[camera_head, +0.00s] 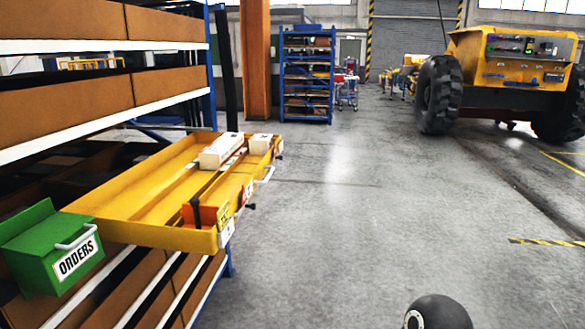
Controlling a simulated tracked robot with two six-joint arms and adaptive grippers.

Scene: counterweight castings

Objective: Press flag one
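A yellow drawer (130,233) stands out from the shelving on the left. Its front end carries a white handle (265,175), small yellow and white tags (224,216) and small dark knobs. An orange-red piece (203,214) with a dark part beside it sits at the drawer's near front corner. The tags' markings are too small to read, and I cannot tell which piece is flag one. A long white box (220,151) and a smaller pale box (261,142) lie at the far side of the drawer. Neither gripper is in view.
A green box marked ORDERS (45,250) hangs at the shelving's near left. Shelves (110,45) with brown cartons fill the left side. A large yellow wheeled machine (505,75) stands at the back right. The grey floor (350,210) right of the drawer is clear.

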